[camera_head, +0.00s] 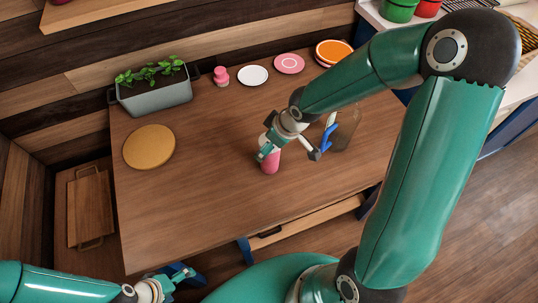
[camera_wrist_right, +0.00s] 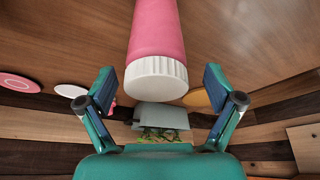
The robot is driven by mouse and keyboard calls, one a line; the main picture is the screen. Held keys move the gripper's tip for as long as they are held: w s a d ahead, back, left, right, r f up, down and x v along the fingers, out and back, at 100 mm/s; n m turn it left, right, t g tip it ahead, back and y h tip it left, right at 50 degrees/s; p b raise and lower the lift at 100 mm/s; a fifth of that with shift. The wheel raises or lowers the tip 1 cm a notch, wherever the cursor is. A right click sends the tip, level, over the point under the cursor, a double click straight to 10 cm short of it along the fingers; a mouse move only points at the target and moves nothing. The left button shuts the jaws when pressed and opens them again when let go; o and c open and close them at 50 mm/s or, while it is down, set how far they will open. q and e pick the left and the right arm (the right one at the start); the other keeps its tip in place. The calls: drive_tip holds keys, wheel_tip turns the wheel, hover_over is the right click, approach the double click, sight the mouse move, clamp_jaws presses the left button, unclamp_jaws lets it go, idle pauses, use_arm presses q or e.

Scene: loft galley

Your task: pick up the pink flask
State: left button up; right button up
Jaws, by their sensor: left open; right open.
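The pink flask (camera_head: 270,162) stands on the wooden table, its upper part partly hidden by my right gripper (camera_head: 291,153). In the right wrist view the flask (camera_wrist_right: 156,30) has a pink body and a white ribbed cap. The cap faces my right gripper (camera_wrist_right: 160,88), whose two fingers are spread wide on either side with nothing held. The flask looks centred between the fingers and apart from both. My left gripper (camera_head: 180,274) is open and low at the bottom left of the head view, well away from the flask.
A see-through brownish container (camera_head: 347,128) stands close to the right of my right gripper. The table's front is clear.

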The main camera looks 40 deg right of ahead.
sight(270, 165)
drive_tip(key=x, duration=0.1)
drive_tip(key=b+x, duration=0.1)
drive_tip(key=x, duration=0.2)
drive_tip(key=shift+d, duration=0.2)
drive_tip(key=c, duration=1.6)
drive_tip(key=shift+r, duration=0.1)
drive_tip(key=shift+r, duration=0.1)
